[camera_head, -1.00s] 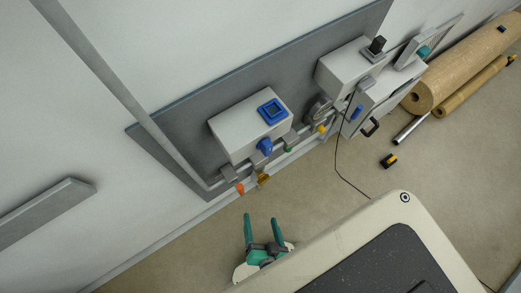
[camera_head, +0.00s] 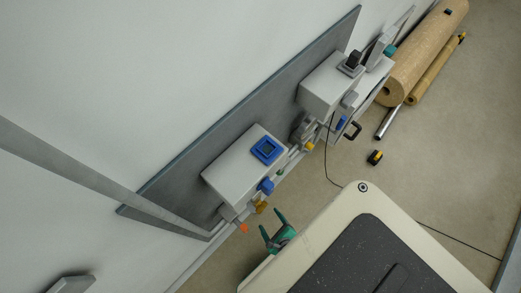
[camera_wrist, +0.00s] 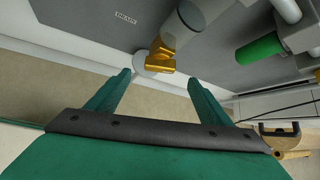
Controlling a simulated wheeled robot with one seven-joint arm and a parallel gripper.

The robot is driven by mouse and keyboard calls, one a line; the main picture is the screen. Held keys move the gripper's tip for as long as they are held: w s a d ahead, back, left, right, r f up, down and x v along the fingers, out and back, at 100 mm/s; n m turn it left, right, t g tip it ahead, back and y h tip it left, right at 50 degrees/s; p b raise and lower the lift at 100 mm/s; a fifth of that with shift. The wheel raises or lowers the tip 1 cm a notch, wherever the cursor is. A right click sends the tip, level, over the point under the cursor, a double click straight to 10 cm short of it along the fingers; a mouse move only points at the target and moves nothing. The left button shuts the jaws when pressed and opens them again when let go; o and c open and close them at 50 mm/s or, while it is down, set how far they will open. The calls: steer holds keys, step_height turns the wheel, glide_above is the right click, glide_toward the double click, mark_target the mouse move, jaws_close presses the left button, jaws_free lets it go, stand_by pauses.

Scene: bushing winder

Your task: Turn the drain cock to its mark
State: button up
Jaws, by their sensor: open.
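A brass-yellow cock (camera_head: 261,207) sits on the pipework below the front wall box; I take it for the drain cock. It also shows in the wrist view (camera_wrist: 161,54), with a pale round disc (camera_wrist: 153,72) at its lower end. My gripper (camera_head: 271,220) has green fingers spread apart, with nothing between them. In the wrist view the gripper (camera_wrist: 158,80) points towards the brass cock, which appears just beyond and between the fingertips, apart from them. A small label (camera_wrist: 125,18) on the grey surface is not clearly legible. I cannot make out the mark.
An orange handle (camera_head: 244,228), a blue knob (camera_head: 266,187) and a green handle (camera_wrist: 260,48) sit close by on the pipework. A grey box (camera_head: 243,165) with a blue-framed display stands above. A black-yellow object (camera_head: 375,157) and large rolls (camera_head: 424,55) are on the floor.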

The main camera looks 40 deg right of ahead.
mark_target(263, 209)
steer(key=x, duration=1)
steer(key=shift+w, duration=0.1)
steer(key=shift+c, duration=0.2)
steer(key=c, duration=1)
